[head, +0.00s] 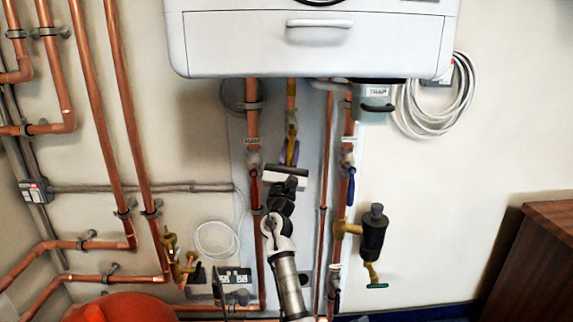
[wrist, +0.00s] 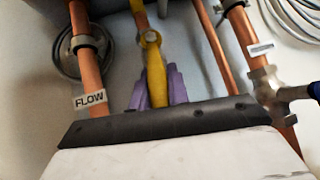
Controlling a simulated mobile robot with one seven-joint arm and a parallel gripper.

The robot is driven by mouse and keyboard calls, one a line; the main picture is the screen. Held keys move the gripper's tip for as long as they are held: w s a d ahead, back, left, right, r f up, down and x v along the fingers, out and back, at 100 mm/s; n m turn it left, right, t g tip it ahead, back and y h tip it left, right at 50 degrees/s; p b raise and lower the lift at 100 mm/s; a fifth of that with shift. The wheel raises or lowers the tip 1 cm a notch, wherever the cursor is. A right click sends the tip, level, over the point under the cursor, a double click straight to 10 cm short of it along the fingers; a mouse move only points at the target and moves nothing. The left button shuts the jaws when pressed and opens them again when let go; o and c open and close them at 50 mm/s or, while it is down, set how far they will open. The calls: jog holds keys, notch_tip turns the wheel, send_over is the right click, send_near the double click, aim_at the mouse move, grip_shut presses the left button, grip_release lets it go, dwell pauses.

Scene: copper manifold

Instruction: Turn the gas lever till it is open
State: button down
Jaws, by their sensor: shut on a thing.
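The yellow gas lever (wrist: 154,66) sits on a valve on the middle copper pipe below the white boiler. It points down from its pivot, roughly in line with its pipe. It also shows as a small yellow strip in the head view (head: 291,151). My gripper (wrist: 158,88) has its purple fingers on both sides of the lever's lower part and is shut on it. In the head view my gripper (head: 289,157) is just below the valve, and its body hides the pipe below. The lever's lower end is partly hidden.
The flow pipe (wrist: 85,60) with its label and a red lever (head: 254,187) stands close on the left. A pipe with a blue lever (head: 351,188) stands on the right. The boiler (head: 230,45) overhangs above. A black filter (head: 373,235) is at lower right.

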jog(key=n+y+b, duration=0.1)
jog(key=n+t+y+b, duration=0.1)
jog(key=n+y, duration=0.1)
jog(key=shift+d+f+n, duration=0.2)
jog(key=shift+d+n, duration=0.1)
jog(key=shift+d, duration=0.05)
jog(key=shift+r+n+y, duration=0.15)
jog(key=shift+n+y, duration=0.15)
jog(key=c, duration=1.3)
grip_release()
jog(key=shift+d, duration=0.1)
jog(key=shift+c, duration=0.2)
jog(key=b+v, duration=0.2)
jog(key=v, duration=1.1)
jog(key=shift+s+f, duration=0.25)
jog(key=shift+f, duration=0.05)
